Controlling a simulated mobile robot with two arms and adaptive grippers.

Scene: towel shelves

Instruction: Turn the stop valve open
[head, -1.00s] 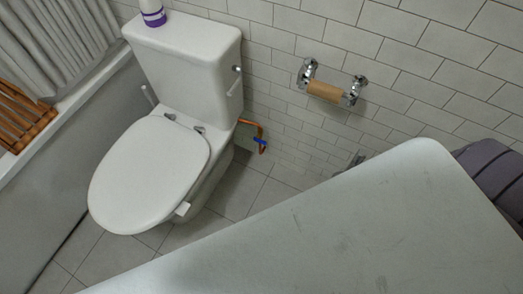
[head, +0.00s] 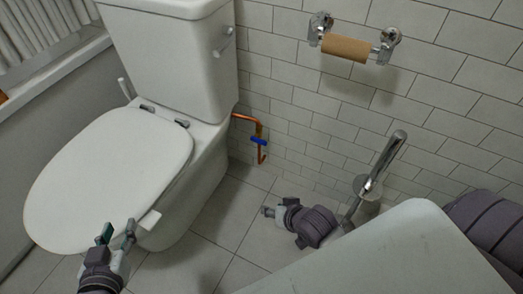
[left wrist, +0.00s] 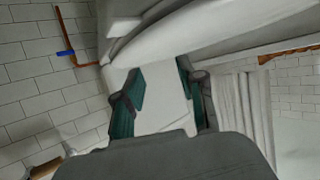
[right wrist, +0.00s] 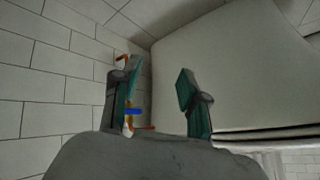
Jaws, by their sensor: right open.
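The stop valve has a small blue handle (head: 258,141) on a thin copper pipe (head: 246,117) low on the tiled wall, right of the toilet. The handle lies roughly crosswise to the pipe. The handle also shows in the left wrist view (left wrist: 66,53), off to the left, and in the right wrist view (right wrist: 133,111), partly hidden by a finger. My left gripper (head: 117,234) is open and empty in front of the toilet seat; its fingers stand apart in the left wrist view (left wrist: 160,85). My right gripper (head: 267,211) is open, below and apart from the valve.
The white toilet (head: 110,180) stands left of the valve. A chrome brush holder (head: 370,190) stands right of my right gripper near the wall. A paper roll holder (head: 345,47) is on the wall above. Bare floor tiles (head: 215,235) lie between my grippers.

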